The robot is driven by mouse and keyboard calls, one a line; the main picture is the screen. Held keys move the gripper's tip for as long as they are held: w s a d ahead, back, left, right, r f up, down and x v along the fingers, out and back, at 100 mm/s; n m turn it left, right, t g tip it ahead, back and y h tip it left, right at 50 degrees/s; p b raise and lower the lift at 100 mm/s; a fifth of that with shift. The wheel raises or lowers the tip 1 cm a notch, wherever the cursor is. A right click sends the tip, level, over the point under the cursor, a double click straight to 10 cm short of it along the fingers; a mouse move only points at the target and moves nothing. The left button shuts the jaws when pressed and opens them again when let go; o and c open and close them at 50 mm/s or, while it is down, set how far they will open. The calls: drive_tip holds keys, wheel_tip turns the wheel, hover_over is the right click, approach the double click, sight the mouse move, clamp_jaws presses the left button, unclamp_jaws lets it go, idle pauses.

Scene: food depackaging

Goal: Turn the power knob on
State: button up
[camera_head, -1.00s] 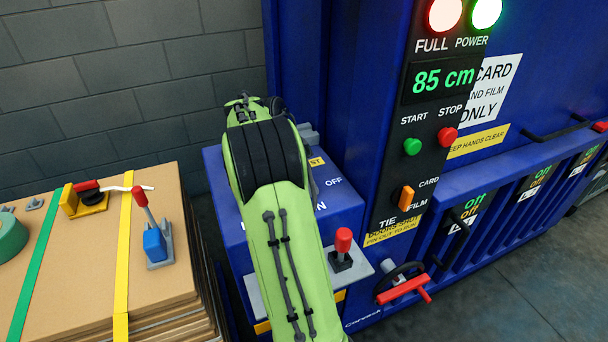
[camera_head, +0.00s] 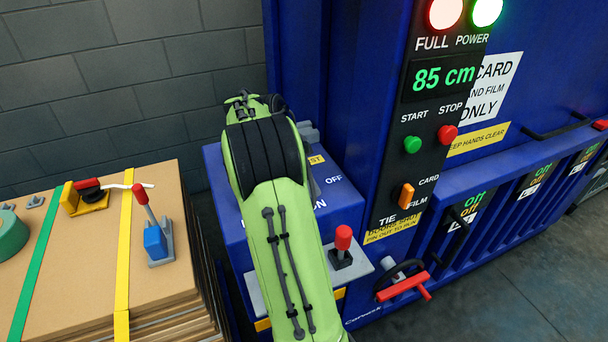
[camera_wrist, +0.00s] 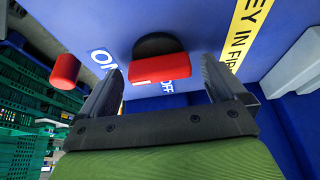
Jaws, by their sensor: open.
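The power knob (camera_wrist: 160,68) is red with a black round base, on a blue panel in the wrist view. Part of an "ON" label shows left of it and an "OFF" label right beside it. My gripper (camera_wrist: 162,82) is open, with one finger on each side of the red knob. I cannot tell whether either finger touches it. In the head view my green arm hides the knob and my gripper; the blue control box (camera_head: 345,207) shows with "OFF" on its top.
A red-topped lever (camera_head: 343,240) stands on a plate at the box's front; its red grip is left in the wrist view (camera_wrist: 65,70). The tall blue machine's button panel (camera_head: 405,170) rises to the right. Strapped cardboard (camera_head: 90,270) lies left.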

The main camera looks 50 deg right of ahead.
drive_tip(key=p+v, duration=0.7)
drive_tip(key=v, duration=0.8)
drive_tip(key=shift+r, duration=0.35)
drive_tip(key=shift+a, duration=0.1)
